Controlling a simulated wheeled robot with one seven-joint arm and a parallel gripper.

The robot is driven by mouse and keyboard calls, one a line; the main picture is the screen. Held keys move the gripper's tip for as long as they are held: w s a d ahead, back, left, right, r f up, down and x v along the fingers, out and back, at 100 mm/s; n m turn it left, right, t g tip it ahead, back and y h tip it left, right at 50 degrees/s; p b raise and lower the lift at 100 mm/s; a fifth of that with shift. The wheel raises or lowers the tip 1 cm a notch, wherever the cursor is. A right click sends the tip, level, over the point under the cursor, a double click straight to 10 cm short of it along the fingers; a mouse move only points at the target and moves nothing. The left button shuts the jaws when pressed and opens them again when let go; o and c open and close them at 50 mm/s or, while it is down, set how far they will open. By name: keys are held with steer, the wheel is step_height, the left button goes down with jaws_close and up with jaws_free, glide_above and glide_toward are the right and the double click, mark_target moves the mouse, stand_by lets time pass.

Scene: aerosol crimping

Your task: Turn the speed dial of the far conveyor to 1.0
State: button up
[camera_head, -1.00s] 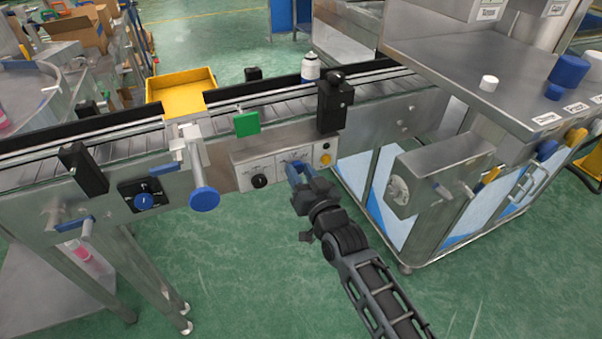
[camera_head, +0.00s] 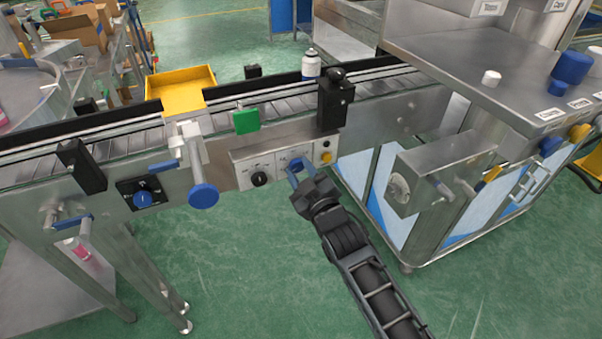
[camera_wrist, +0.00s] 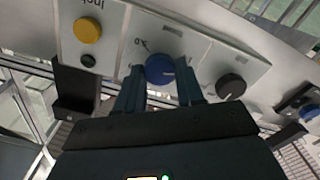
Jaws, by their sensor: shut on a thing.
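A blue dial (camera_wrist: 160,70) sits on a light control panel (camera_head: 245,170) on the conveyor's front side. My gripper (camera_head: 295,170) has its two blue fingers on either side of this dial and is shut on it. In the wrist view my gripper (camera_wrist: 160,76) shows one finger at each side of the dial. Printed scale marks show beside the dial, upside down there, but its exact setting cannot be read.
A black knob (camera_wrist: 230,86) and a yellow button (camera_wrist: 87,30) flank the dial. A blue round handle (camera_head: 204,196) juts out to the left. Another blue dial (camera_head: 144,199) is farther left. A steel box (camera_head: 425,185) stands at the right.

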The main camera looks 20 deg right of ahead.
steer(key=shift+n, duration=1.1)
steer(key=o, duration=1)
steer(key=shift+o, duration=0.2)
steer(key=s+b, duration=0.1)
steer(key=s, duration=0.6)
steer(key=shift+s, duration=0.4)
